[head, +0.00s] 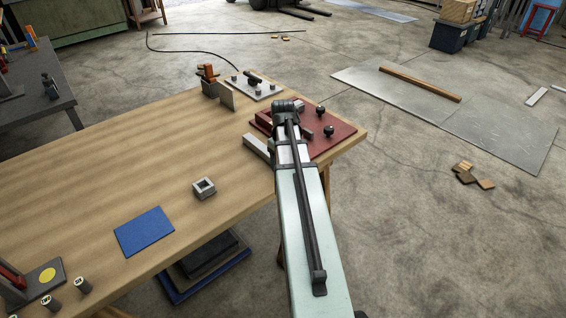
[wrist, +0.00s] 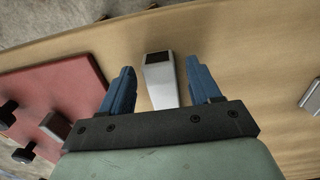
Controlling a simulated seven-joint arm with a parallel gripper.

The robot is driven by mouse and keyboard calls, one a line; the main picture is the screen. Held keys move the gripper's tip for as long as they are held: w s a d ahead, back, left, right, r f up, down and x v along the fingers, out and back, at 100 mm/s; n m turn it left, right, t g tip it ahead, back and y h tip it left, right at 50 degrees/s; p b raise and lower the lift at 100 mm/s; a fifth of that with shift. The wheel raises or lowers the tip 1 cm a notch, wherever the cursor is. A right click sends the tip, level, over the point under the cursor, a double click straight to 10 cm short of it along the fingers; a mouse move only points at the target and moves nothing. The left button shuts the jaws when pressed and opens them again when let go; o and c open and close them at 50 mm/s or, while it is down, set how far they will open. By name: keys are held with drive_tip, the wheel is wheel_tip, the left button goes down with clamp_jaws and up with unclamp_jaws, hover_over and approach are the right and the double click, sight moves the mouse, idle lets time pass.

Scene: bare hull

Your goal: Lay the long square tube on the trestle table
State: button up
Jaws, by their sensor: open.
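A long grey square tube (head: 257,146) is at the right end of the wooden trestle table (head: 100,180), just left of the red board; my arm hides part of it. In the wrist view the tube (wrist: 161,85) shows a dark open end and lies between the two blue fingers of my gripper (wrist: 160,72). The fingers are open, with a gap on each side of the tube. The head view hides my fingers behind my arm. I cannot tell whether the tube's whole length touches the tabletop.
The red board (head: 335,137) with black knobs is beside the tube. A short square tube (head: 204,188) and a blue mat (head: 144,231) lie nearer the front. A metal plate with studs (head: 253,88) and an orange clamp (head: 208,75) are at the back. The table's left middle is clear.

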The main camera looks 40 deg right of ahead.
wheel_tip(320, 180, up, 12)
idle(0.6)
drive_tip(key=shift+d+f, duration=0.1)
drive_tip(key=shift+f, duration=0.05)
